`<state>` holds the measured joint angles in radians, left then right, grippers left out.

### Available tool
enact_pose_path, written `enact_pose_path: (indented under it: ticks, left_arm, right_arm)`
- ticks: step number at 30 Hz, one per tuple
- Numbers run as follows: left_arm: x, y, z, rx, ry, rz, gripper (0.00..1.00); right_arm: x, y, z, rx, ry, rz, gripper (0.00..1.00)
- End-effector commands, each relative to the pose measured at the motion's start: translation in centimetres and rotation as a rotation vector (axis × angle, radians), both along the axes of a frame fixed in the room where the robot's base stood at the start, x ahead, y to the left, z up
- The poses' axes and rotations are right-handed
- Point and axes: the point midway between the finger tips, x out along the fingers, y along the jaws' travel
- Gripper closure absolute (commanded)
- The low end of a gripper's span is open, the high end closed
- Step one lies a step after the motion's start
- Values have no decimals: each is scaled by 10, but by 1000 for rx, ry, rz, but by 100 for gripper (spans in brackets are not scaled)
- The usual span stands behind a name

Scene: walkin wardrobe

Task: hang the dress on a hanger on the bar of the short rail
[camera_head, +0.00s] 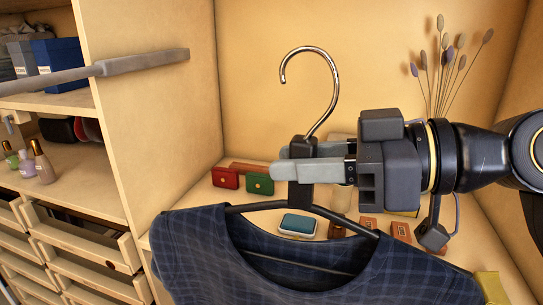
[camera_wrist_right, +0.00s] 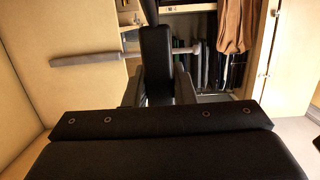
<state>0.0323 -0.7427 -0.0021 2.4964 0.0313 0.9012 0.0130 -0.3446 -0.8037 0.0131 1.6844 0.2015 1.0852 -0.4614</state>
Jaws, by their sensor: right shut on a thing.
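A dark blue plaid dress (camera_head: 215,255) hangs on a black hanger (camera_head: 300,191) with a silver hook (camera_head: 327,75). My right gripper (camera_head: 288,165) is shut on the hanger's black neck block, just below the hook. The hook points up, its open side to the lower left. The grey bar of the short rail (camera_head: 140,63) is at the upper left; its end is left of the hook, with a clear gap in the picture. In the right wrist view the bar (camera_wrist_right: 85,60) runs behind the neck block (camera_wrist_right: 156,60). The dress's lower part is out of frame. My left gripper is not in view.
A wooden panel (camera_head: 150,120) stands beside the bar. Shelves at left hold blue boxes (camera_head: 58,60) and small bottles (camera_head: 42,163), with open drawers (camera_head: 85,245) below. Red and green purses (camera_head: 258,181) lie on a shelf behind the dress. Dried stems (camera_head: 445,65) stand at the back right.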

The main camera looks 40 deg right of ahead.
Motion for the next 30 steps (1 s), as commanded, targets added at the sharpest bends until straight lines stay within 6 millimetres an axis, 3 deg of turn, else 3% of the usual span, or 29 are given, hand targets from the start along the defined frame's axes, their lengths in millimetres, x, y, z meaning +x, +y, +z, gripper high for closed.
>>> enact_pose_path:
  ticks: [15,30]
  left_arm:
    - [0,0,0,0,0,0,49]
    - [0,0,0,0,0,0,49]
  right_arm:
    - [-43,-31,2,2,-5,-1,100]
    - [-49,-36,1,1,-4,-1,100]
